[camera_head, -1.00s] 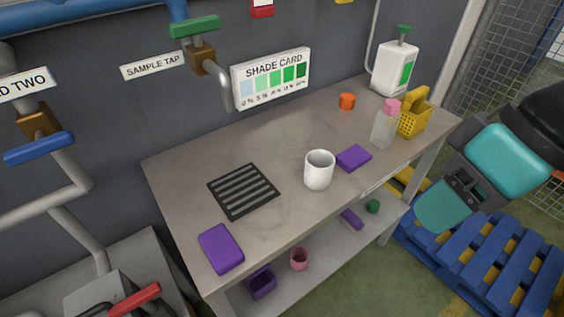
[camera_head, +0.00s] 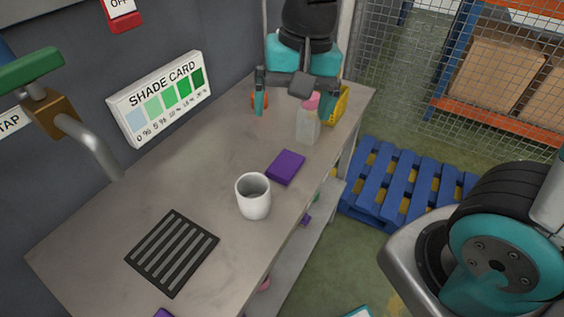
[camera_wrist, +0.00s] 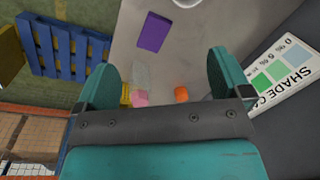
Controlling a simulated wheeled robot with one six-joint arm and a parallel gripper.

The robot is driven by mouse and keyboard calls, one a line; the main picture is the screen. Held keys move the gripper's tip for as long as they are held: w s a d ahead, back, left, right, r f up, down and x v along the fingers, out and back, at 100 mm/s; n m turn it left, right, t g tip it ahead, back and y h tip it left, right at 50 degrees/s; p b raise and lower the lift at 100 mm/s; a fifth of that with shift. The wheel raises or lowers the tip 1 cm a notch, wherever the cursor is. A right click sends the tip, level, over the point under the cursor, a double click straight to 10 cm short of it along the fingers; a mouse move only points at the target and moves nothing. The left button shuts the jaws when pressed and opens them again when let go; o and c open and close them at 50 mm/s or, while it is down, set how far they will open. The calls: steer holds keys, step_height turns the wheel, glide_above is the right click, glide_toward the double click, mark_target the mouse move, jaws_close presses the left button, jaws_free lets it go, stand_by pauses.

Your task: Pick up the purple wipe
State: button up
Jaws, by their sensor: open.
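A flat purple wipe (camera_head: 286,167) lies on the grey bench, just behind and right of a white mug (camera_head: 253,196). It shows in the wrist view (camera_wrist: 154,32) above and between the finger tips. A second purple piece (camera_head: 163,313) is mostly cut off at the bottom edge of the head view, so I cannot tell its kind. My gripper (camera_head: 297,100) hangs over the bench's far end, beyond the purple wipe. In the wrist view my gripper (camera_wrist: 165,76) has its two teal fingers wide apart with nothing held between them.
A clear pink-capped bottle (camera_head: 307,124), a yellow basket (camera_head: 339,105) and an orange cup (camera_wrist: 181,94) stand near my gripper. A black slatted grate (camera_head: 172,252) lies at the near end. A wall with a shade card (camera_head: 162,98) runs along the left. A blue pallet (camera_head: 400,185) lies right.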

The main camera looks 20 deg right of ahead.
steer(key=w+d+f+m+h, duration=0.2)
steer(key=w+f+m, duration=0.2)
steer(key=w+m, duration=0.3)
glide_above(286, 163)
steer(key=f, duration=1.1)
steer(key=shift+s, duration=0.25)
steer(key=shift+w+f+p, duration=0.15)
steer(key=shift+f+p, duration=0.2)
steer(key=shift+f, duration=1.1)
steer(key=shift+w+f+p, duration=0.15)
steer(key=shift+f+p, duration=0.2)
steer(key=shift+f, duration=1.05)
steer(key=c, duration=1.1)
steer(key=shift+o, duration=0.2)
step_height(286, 163, up, 20)
steer(key=shift+b, duration=0.4)
